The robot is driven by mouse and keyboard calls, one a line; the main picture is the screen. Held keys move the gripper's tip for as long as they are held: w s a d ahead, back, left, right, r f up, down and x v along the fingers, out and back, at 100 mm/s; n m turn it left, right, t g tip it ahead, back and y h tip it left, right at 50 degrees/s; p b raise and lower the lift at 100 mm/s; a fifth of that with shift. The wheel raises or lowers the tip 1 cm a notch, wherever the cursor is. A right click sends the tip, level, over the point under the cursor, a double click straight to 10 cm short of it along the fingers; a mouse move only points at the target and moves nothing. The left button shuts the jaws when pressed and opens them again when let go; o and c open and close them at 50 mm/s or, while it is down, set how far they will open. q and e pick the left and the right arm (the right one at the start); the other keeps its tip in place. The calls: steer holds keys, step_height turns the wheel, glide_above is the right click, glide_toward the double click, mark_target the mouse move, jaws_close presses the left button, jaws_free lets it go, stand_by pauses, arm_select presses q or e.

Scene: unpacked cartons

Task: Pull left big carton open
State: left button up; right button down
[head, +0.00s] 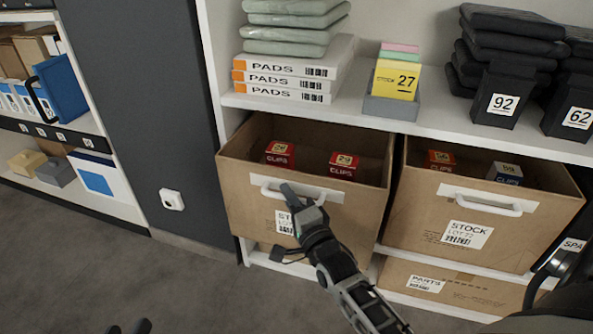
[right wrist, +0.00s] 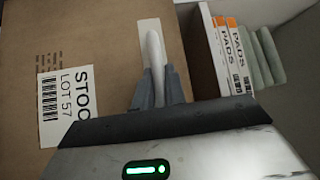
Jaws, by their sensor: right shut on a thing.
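The left big carton (head: 238,196) is a brown open-topped box on the shelf below the pads. Its front juts out past the shelf edge, and red CLIPS boxes (head: 344,166) show inside. Its white handle (head: 331,196) is on the front above a STOCK label. My right gripper (head: 290,191) is at the handle's left part, and in the right wrist view its fingers (right wrist: 157,88) are closed around the white bar. Only the dark fingertips of my left gripper (head: 129,328) show at the bottom edge, apart and empty, far from the carton.
A second big carton (head: 411,207) with a white handle stands close on the right, also jutting out. A PARTS carton (head: 456,287) lies below. Pads boxes (head: 285,83) and dark bins (head: 502,104) stand on the shelf above. Grey floor (head: 80,265) is clear at the left.

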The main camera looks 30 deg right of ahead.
steer(key=shift+s+a, duration=0.2)
steer(key=shift+s, duration=0.05)
arm_select(q)
steer(key=shift+f, duration=0.1)
arm_select(e)
steer(key=c, duration=1.5)
jaws_free()
steer(key=shift+o, duration=0.2)
